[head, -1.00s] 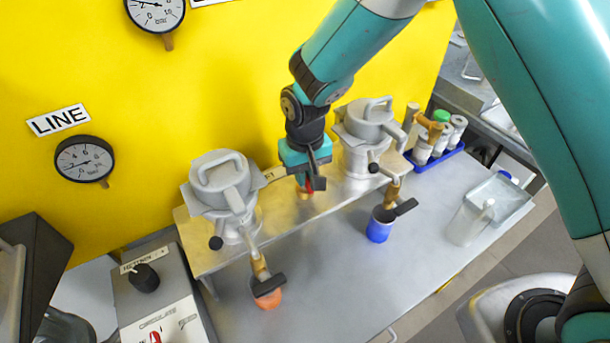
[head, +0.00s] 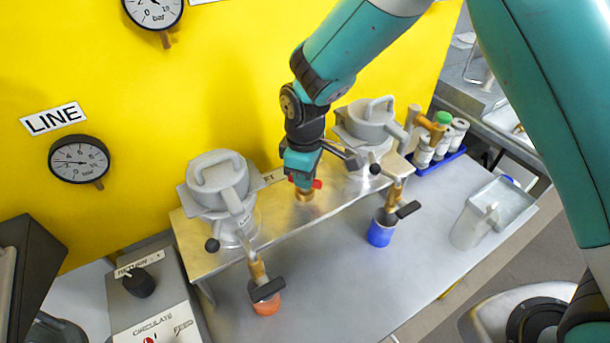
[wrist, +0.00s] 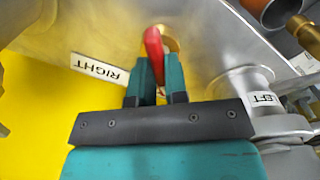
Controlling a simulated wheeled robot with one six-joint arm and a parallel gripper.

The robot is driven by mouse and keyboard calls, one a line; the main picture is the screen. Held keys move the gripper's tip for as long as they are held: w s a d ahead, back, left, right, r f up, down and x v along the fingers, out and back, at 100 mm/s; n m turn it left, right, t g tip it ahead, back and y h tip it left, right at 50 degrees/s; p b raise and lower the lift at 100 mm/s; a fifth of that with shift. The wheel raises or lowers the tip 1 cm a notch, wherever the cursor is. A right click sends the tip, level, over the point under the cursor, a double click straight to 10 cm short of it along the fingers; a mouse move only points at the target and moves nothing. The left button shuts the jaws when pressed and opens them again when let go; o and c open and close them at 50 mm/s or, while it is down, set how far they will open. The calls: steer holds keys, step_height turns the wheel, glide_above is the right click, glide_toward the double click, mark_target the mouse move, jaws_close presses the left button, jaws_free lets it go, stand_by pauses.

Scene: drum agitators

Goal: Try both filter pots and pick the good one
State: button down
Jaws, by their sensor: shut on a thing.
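My gripper (head: 303,184) is shut on the red lever (wrist: 152,45) of a brass valve (head: 304,196) on the metal shelf. The valve stands between the two filter pots. The left filter pot (head: 218,185) is grey with a clamped lid; its base shows at the right of the wrist view beside a LEFT label (wrist: 264,98). A RIGHT plate (wrist: 98,69) is in the wrist view. An orange cup (head: 266,304) is under the left pot's brass outlet, a blue cup (head: 381,232) under the right one's.
A LINE gauge (head: 79,159) hangs on the yellow wall. A panel marked CIRCULATE and FEED (head: 155,325) is at lower left. A blue rack (head: 438,160) of bottles and a clear jug (head: 474,225) are at right. The bench between the cups is clear.

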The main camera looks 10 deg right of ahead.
steer(key=shift+a+r+n, duration=0.1)
steer(key=shift+n, duration=0.5)
steer(key=c, duration=1.1)
jaws_free()
steer(key=shift+c, duration=0.2)
step_height(320, 180, up, 17)
steer(key=b, duration=0.3)
steer(key=shift+r, duration=0.2)
